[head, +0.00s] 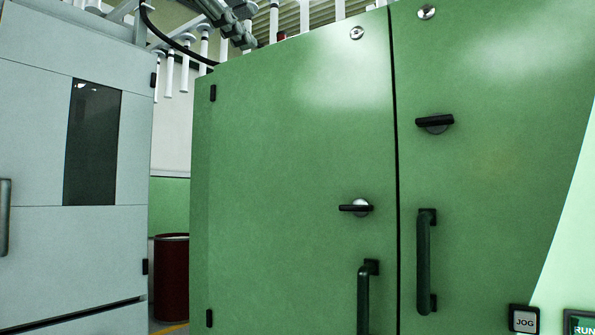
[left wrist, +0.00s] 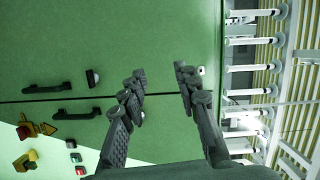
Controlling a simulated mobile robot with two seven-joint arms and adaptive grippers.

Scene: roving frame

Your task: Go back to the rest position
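My left gripper (left wrist: 161,80) shows in the left wrist view with its two dark fingers spread apart and nothing between them. In the head view, dark jointed parts of my left gripper (head: 228,20) show at the top edge, high in front of the white rods and partly cut off by the frame. My right gripper is in neither view. A green cabinet (head: 290,150) with two doors fills most of the head view. It also lies behind the fingers in the left wrist view (left wrist: 120,35), which is turned sideways.
The cabinet has black handles (head: 424,262) and latches (head: 356,207). JOG (head: 524,320) and RUN (head: 583,325) labels sit at lower right. A grey machine (head: 40,130) stands left, with a dark red drum (head: 171,275) in the gap. Knobs (left wrist: 25,162) and white rods (left wrist: 250,68) show in the wrist view.

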